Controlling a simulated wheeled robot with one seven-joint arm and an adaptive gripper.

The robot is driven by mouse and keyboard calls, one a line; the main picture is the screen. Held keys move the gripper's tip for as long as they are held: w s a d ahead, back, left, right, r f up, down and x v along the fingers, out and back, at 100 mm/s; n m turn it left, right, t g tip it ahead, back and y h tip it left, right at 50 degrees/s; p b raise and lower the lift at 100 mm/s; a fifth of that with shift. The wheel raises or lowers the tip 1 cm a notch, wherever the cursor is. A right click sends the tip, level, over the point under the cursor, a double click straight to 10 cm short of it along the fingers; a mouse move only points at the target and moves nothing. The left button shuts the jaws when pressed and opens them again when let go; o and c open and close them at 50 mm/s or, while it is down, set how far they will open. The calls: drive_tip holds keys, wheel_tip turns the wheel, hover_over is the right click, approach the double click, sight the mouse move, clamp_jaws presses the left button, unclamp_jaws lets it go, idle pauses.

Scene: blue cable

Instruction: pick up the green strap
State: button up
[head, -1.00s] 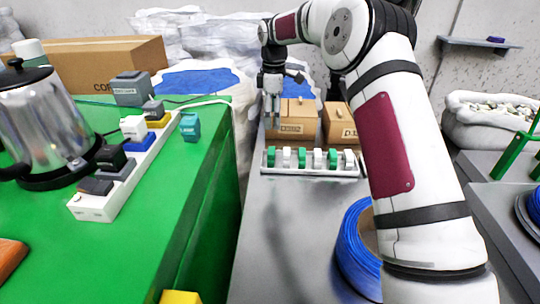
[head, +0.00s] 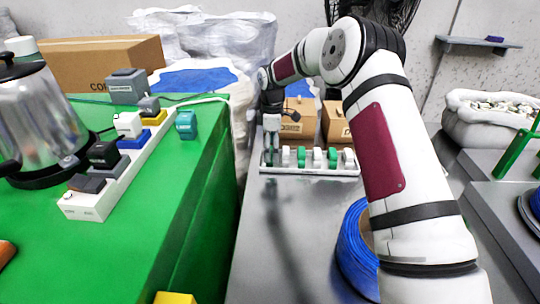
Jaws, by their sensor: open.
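A white rack (head: 310,171) stands on the grey table and holds a row of upright green and white looped pieces, which look like straps. A green strap (head: 301,157) and another green strap (head: 332,158) show in the row, with white ones between. My gripper (head: 270,154) points down at the left end of the rack, over the leftmost slot. It covers the leftmost green piece, so I cannot tell whether its fingers are around that piece or in front of it. The gripper is open.
Cardboard boxes (head: 299,117) stand close behind the rack. A blue cable coil (head: 350,252) lies at the table's front right, beside my arm. A green table (head: 165,215) on the left bears a power strip (head: 92,204) and a kettle (head: 30,125). The grey table's front middle is clear.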

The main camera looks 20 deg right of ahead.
drive_tip(key=shift+f, duration=0.95)
drive_tip(key=c, duration=0.9)
drive_tip(key=shift+r, duration=0.1)
